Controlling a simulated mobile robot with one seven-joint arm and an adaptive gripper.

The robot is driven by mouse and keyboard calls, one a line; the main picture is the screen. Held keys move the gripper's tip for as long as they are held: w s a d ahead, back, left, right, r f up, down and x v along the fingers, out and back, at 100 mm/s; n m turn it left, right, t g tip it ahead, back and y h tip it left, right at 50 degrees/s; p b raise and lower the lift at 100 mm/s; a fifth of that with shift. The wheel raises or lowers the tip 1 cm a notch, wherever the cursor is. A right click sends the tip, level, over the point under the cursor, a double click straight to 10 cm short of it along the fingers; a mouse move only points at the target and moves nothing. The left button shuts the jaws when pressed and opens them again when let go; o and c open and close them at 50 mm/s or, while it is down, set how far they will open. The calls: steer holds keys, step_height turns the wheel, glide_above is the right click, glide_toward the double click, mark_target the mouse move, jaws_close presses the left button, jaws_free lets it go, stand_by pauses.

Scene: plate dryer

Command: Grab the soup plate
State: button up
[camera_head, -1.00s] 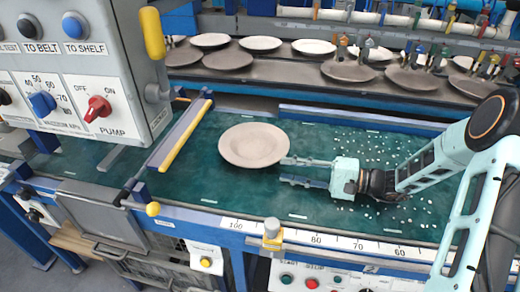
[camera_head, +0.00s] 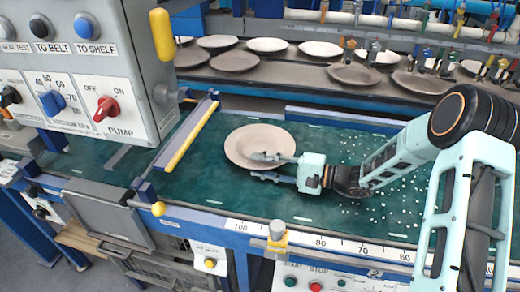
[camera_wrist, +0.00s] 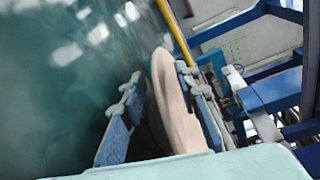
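The soup plate (camera_head: 255,135) is round, pale pinkish-beige and wide-rimmed, and sits on the green belt (camera_head: 330,212). My gripper (camera_head: 257,166) reaches it from the right in the head view. One finger overlaps the plate's near right part and the other shows just below its near rim. In the wrist view the plate (camera_wrist: 172,100) appears edge-on between the two fingers of my gripper (camera_wrist: 160,76). The fingers are apart. The right finger is very close to the plate, though contact is unclear; a gap shows on the left finger's side.
A yellow-edged bar (camera_head: 190,137) crosses the belt left of the plate. A grey control box (camera_head: 100,75) stands at the upper left. Several other plates lie on a dark shelf (camera_head: 290,76) behind. White specks dot the belt on the right.

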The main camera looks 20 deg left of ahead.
jaws_close()
steer(key=shift+r, duration=0.25)
